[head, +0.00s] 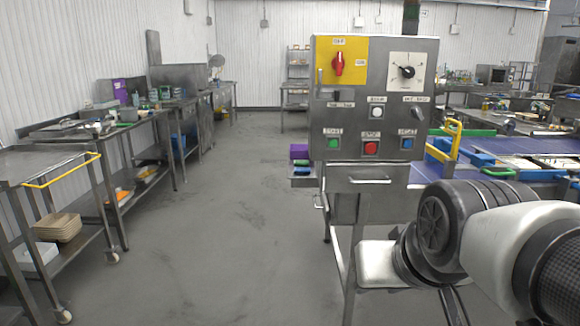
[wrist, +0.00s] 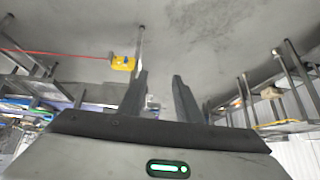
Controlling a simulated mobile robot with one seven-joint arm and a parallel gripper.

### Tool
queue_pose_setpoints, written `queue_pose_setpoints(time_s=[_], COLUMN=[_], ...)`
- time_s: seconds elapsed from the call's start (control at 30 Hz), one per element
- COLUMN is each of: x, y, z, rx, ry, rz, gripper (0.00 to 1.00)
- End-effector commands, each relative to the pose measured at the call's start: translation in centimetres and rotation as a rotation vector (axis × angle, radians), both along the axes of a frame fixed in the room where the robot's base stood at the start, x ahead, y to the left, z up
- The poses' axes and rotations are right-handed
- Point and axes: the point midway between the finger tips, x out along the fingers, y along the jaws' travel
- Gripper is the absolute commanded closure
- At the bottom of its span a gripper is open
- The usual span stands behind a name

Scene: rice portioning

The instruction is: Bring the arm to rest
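My gripper (wrist: 160,80) shows in the wrist view, with its two dark fingers apart and nothing between them. Beyond the fingers the view is of the room, tilted, with ceiling or floor surface and metal frames. In the head view my arm reaches in from the lower right, in front of the control cabinet; the gripper itself is hidden or out of frame there.
A steel control cabinet (head: 346,120) with knobs and buttons stands ahead, close to my arm. A blue conveyor (head: 510,146) runs behind it at right. A steel cart (head: 40,165) and benches line the left. The grey floor (head: 225,230) between is clear.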

Motion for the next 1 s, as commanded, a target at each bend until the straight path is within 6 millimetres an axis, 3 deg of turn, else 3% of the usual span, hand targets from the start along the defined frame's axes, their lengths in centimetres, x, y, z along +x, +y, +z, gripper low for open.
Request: queue_pose_setpoints(time_s=[0.13,0.17,0.2,0.37,0.6,0.7,0.83,1.0], x=[-7.1,-6.6,-6.4,-6.4,-6.3,-6.3,-6.3,-6.3], y=[-0.4,-0.4,-0.3,-0.3,-0.3,-0.3,-0.3,-0.3], z=[-3.2,-0.3,1.3,6.5,16.3,19.5,22.0,22.9], rx=[-0.036,-0.034,-0.033,-0.032,-0.031,-0.031,-0.031,-0.031], ry=[0.173,0.168,0.166,0.166,0.164,0.164,0.164,0.164], rz=[0.001,0.003,0.004,0.004,0.004,0.004,0.004,0.004], gripper=[0.69,0.69,0.69,0.69,0.69,0.69,0.69,0.69])
